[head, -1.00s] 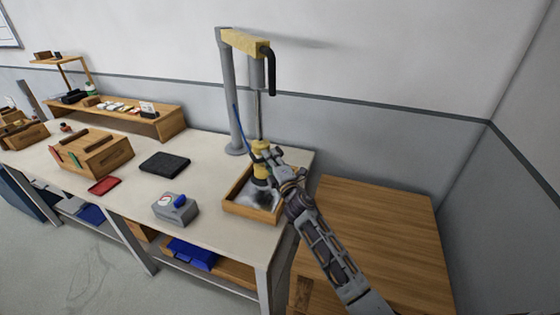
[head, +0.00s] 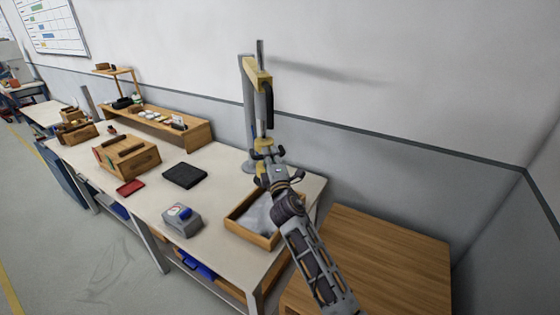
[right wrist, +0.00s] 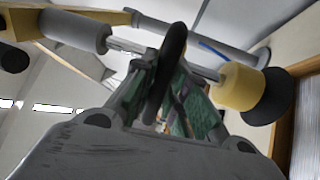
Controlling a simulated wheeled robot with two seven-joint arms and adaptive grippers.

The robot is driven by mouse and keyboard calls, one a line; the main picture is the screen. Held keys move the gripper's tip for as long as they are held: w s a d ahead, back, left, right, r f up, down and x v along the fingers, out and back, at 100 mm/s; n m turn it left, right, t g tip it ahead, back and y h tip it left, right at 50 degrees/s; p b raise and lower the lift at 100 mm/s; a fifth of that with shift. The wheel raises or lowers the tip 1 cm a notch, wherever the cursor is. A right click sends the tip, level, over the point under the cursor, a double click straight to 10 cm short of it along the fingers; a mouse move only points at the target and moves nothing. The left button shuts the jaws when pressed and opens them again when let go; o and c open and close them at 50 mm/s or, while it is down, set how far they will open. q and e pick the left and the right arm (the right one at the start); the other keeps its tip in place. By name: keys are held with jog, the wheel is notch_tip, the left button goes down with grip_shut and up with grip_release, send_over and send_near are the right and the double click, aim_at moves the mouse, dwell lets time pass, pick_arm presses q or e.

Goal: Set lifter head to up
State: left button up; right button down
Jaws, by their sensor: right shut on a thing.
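The lifter stands at the table's back right, with a grey post (head: 248,105) and a yellow top arm (head: 257,74). Its rod (head: 260,48) sticks up above the arm. The yellow lifter head (head: 265,143) is raised clear of the tray, under the grey sleeve; its yellow cap (right wrist: 240,86) with a black cup (right wrist: 268,98) shows in the right wrist view. My right gripper (head: 265,163) is shut at the lifter head and partly hides it. In the right wrist view a dark bar (right wrist: 170,62) stands between its fingers. My left gripper is not in view.
A wooden tray (head: 238,229) with grey contents is below the lifter. A grey box with a blue knob (head: 182,219), a black pad (head: 185,175) and a red tray (head: 130,187) lie on the table to the left. A wooden table (head: 390,255) stands at right.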

jog(key=c, duration=1.4)
grip_release()
jog(key=shift+d+r, duration=0.1)
jog(key=shift+r, duration=0.05)
jog(key=shift+s, duration=0.1)
jog(key=shift+v, duration=5.85)
